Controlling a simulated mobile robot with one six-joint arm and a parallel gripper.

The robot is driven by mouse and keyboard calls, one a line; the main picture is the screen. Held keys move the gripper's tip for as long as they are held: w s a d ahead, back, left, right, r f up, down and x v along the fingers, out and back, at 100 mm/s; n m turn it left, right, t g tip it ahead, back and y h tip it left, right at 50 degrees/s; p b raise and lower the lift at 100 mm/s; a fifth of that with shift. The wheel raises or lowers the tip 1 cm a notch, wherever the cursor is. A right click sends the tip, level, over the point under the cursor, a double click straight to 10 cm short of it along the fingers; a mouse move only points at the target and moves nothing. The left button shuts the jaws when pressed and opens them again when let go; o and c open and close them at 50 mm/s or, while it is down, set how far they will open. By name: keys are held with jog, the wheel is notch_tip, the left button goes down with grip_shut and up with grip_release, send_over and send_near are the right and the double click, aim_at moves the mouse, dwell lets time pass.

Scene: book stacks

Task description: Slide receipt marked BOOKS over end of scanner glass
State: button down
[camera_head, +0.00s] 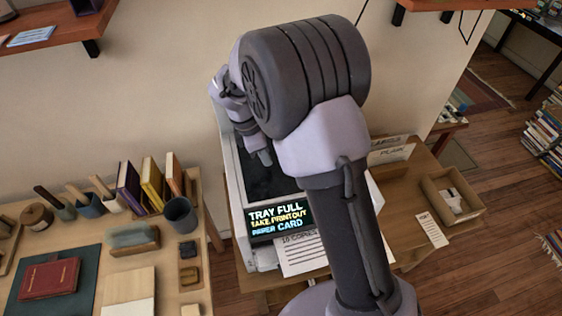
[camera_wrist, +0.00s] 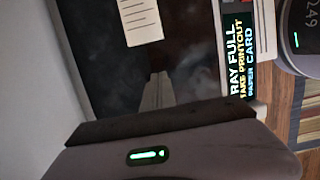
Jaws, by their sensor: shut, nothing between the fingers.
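The scanner's dark glass (camera_head: 262,182) lies in its pale housing, partly behind my arm; it fills much of the wrist view (camera_wrist: 105,50). A white slip with printed lines (camera_wrist: 140,20) lies over the glass at the top of the wrist view. Its marking is not legible, so I cannot tell if it reads BOOKS. My arm hides it in the head view. My gripper (camera_wrist: 158,76) is shut and empty over the glass, its fingertips a little apart from the slip in the picture. It also shows in the head view (camera_head: 264,158).
The scanner's display (camera_head: 278,221) reads TRAY FULL, TAKE PRINTOUT. A printed sheet (camera_head: 302,258) sticks out below it. Another slip (camera_head: 432,230) lies at the table's right, beside an open cardboard box (camera_head: 478,209). A grey cup (camera_head: 182,216) stands on the left desk.

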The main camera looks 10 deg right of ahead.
jog(key=shift+x, duration=1.2)
jog(key=d, duration=0.2)
jog(key=d+b, duration=0.1)
jog(key=shift+d+r, duration=0.25)
jog(key=shift+d, duration=0.15)
jog(key=shift+d+r, duration=0.1)
jog(key=d+p, duration=0.7)
jog(key=d, duration=0.4)
jog(key=shift+d+r, duration=0.1)
jog(key=shift+d, duration=0.55)
